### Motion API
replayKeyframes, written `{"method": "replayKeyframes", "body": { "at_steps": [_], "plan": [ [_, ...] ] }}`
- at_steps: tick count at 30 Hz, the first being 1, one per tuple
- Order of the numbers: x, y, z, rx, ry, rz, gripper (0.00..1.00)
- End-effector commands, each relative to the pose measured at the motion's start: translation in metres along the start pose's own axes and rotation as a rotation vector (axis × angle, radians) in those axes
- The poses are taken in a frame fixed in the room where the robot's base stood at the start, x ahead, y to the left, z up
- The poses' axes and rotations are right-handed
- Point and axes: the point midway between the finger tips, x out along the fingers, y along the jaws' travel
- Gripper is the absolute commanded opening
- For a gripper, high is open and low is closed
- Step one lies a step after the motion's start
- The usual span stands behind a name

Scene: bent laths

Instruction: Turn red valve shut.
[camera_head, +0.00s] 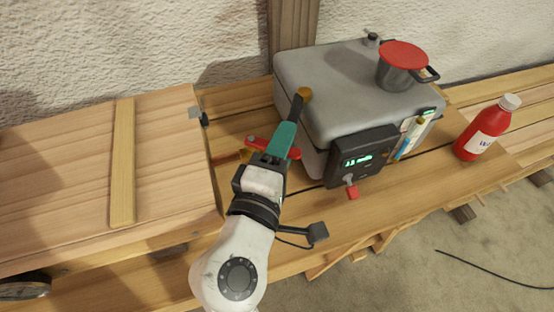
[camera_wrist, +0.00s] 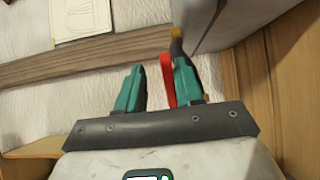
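A red valve handle (camera_head: 257,143) shows beside my gripper in the head view, at the left side of the grey box; part of it is hidden behind the gripper. In the wrist view the red handle (camera_wrist: 168,80) stands between my two teal fingers, nearer the right one. My gripper (camera_wrist: 158,82) is open, with a gap on the left of the handle. Whether the right finger touches the handle I cannot tell. In the head view my gripper (camera_head: 283,138) points up toward the box's left edge. A second red-ended lever (camera_head: 352,189) sits below the box's dark panel.
The grey box (camera_head: 330,85) stands on a wooden bench, with a red-lidded pot (camera_head: 402,66) on top. A dark rod with an orange knob (camera_head: 304,94) is close beyond my fingers. A red bottle (camera_head: 483,130) stands right; a wooden box (camera_head: 70,180) is left.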

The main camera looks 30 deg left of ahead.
Motion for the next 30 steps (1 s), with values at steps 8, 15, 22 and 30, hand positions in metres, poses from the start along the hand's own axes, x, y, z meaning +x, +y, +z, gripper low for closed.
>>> {"method": "replayKeyframes", "body": {
  "at_steps": [8, 15, 22, 30],
  "plan": [
    [-0.024, 0.055, 0.005, 0.004, 0.002, 0.012, 0.73],
    [-0.061, 0.093, 0.013, 0.001, 0.005, 0.016, 0.76],
    [-0.104, 0.114, 0.022, 0.001, 0.006, 0.016, 0.76],
    [-0.133, 0.122, 0.029, -0.001, 0.003, 0.006, 0.36]
  ]
}}
